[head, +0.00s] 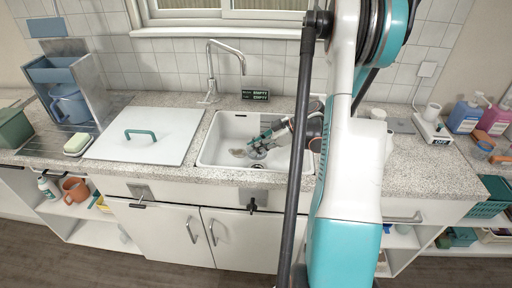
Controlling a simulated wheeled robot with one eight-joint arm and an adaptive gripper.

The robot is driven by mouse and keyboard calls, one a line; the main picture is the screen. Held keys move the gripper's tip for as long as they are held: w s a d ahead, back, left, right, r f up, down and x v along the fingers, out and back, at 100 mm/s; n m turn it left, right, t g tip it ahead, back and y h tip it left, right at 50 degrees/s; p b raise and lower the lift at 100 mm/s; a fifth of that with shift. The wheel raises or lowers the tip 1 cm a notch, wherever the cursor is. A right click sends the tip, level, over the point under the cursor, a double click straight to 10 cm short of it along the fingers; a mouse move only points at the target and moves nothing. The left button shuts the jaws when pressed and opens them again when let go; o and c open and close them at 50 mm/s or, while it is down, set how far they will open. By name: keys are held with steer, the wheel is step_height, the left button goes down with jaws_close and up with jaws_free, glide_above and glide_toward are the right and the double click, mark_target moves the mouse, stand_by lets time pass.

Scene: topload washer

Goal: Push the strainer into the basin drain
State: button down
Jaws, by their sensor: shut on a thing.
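The white basin (222,155) is set into the speckled counter, below the tall tap. My gripper (257,145) reaches down into the basin from the right, its fingers close to the basin floor. It is shut on the small grey strainer (257,155), which sits low under the fingertips. The fingers and the small size hide most of it, and I cannot tell whether it is seated in the drain. The drain opening is not clearly visible. A brownish patch or item (238,153) lies on the basin floor just left of the strainer.
A white lid with a green handle (140,134) covers the counter left of the basin. The tap (212,75) stands behind the basin. A dark display (255,95) is at the wall. A scale with a cup (432,128) and bottles (466,115) stand at the right.

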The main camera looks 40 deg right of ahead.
mark_target(257, 157)
steer(key=shift+b, duration=0.3)
steer(key=shift+f+b, duration=2.3)
steer(key=shift+f, duration=0.55)
steer(key=shift+b, duration=0.5)
steer(key=shift+f+b, duration=0.6)
steer(key=shift+f, duration=0.6)
steer(key=c, duration=1.7)
jaws_free()
steer(key=shift+o, duration=0.3)
step_height(257, 157, up, 10)
steer(key=shift+a, duration=0.1)
